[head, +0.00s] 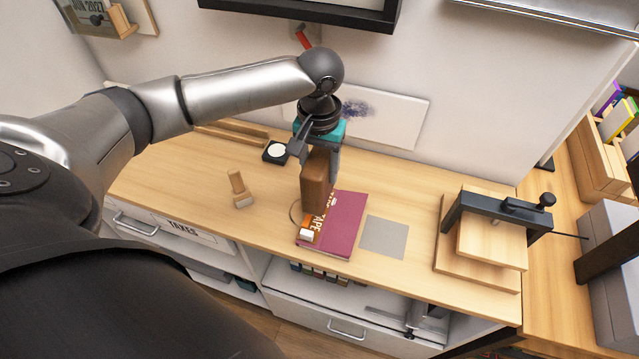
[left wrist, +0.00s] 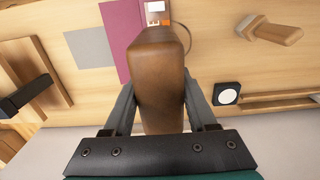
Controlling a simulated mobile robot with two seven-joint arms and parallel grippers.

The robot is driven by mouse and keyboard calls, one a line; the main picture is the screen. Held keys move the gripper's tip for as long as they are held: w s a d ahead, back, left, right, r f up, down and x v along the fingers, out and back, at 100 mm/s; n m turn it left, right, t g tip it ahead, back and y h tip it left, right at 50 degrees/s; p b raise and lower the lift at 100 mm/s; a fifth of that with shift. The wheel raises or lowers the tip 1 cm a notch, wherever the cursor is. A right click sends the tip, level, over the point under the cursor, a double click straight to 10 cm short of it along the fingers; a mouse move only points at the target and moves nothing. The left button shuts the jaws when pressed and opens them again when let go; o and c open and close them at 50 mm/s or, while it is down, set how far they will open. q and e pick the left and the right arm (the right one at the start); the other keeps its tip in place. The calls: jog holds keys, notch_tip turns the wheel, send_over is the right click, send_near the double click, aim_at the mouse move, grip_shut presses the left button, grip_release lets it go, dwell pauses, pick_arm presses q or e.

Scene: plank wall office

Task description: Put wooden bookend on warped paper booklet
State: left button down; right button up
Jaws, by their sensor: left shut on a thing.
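My right gripper is out of view.
A small white block (head: 306,235) lies on the orange strip. A grey square (head: 384,236) lies right of the booklet. A wooden stamp (head: 239,188) and a black pad (head: 277,152) are to the left. A wooden press (head: 490,240) with a black clamp stands at the right.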

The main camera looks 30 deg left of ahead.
pick_arm(q)
jog(key=shift+f, duration=0.4)
notch_tip(320, 180, down, 3)
jog(key=shift+f+b, duration=0.15)
jog(key=shift+b, duration=0.2)
jog(key=shift+f, duration=0.2)
jog(key=shift+f, duration=0.1)
jog(key=shift+c, duration=1)
grip_release()
jog(key=shift+f, duration=0.1)
notch_tip(320, 180, up, 12)
jog(key=shift+r+p, duration=0.15)
jog(key=shift+p, duration=0.85)
jog(key=shift+s, duration=0.1)
